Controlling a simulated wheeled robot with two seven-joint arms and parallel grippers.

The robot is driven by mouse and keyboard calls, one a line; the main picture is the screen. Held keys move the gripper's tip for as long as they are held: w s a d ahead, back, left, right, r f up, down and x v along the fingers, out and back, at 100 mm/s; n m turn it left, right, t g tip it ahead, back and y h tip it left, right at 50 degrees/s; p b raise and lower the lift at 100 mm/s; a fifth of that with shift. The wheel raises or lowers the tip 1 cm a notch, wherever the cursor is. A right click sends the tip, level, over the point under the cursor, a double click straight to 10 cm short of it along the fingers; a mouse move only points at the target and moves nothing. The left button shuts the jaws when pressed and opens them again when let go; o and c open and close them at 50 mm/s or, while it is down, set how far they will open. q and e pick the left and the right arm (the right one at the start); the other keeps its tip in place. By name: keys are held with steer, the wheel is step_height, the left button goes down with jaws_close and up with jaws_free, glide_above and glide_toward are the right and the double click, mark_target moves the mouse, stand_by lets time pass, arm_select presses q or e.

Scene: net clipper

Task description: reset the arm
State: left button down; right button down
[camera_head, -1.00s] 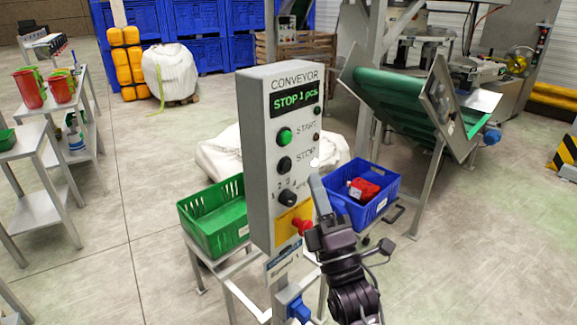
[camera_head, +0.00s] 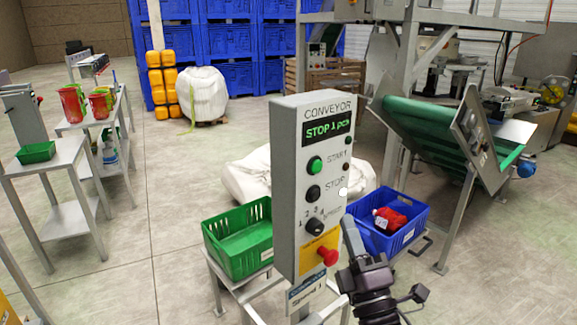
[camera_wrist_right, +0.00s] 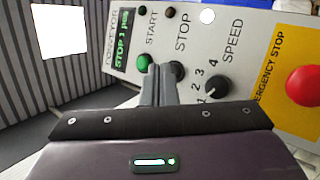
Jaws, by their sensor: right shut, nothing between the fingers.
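My right gripper (camera_head: 350,232) is shut and empty in the head view, just right of the grey conveyor control box (camera_head: 288,200) and in front of the blue crate. In the right wrist view its closed fingers (camera_wrist_right: 160,80) point at the panel and overlap the area by the black stop button (camera_wrist_right: 178,72). I cannot tell whether they touch it. The panel also has a green start button (camera_head: 315,165), a speed knob (camera_head: 314,227) and a red emergency stop (camera_head: 327,256). Its display (camera_head: 329,128) reads "STOP 1 pcs". My left gripper is not in view.
A blue crate (camera_head: 418,235) with a red item (camera_head: 389,219) stands right of the box, and an empty green crate (camera_head: 212,240) left. The green conveyor (camera_head: 425,120) is behind right. Shelves (camera_head: 70,190) stand at the left. Open floor lies between them.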

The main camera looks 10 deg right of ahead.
step_height(320, 180, down, 12)
steer(key=r+m+g+h, duration=0.1)
steer(key=m+g+h, duration=0.1)
steer(key=m+g, duration=0.5)
steer(key=s+d+f+m+g+h, duration=0.1)
steer(key=s+d+f+m+g, duration=0.1)
steer(key=s+f+m+g, duration=0.6)
steer(key=s+d+f+m+g+h, duration=0.15)
steer(key=s+f+m+g, duration=0.35)
steer(key=s+f, duration=0.5)
step_height(320, 180, down, 27)
steer(key=s+n+g, duration=0.2)
steer(key=s, duration=0.1)
steer(key=s+d+f, duration=0.2)
steer(key=s+f, duration=0.7)
steer(key=s, duration=0.1)
steer(key=s+d+f+g, duration=0.1)
steer(key=s+f, duration=0.8)
steer(key=f, duration=0.1)
steer(key=shift+s+d+f+y, duration=0.2)
steer(key=shift+s+d+y, duration=0.15)
steer(key=shift+s, duration=0.05)
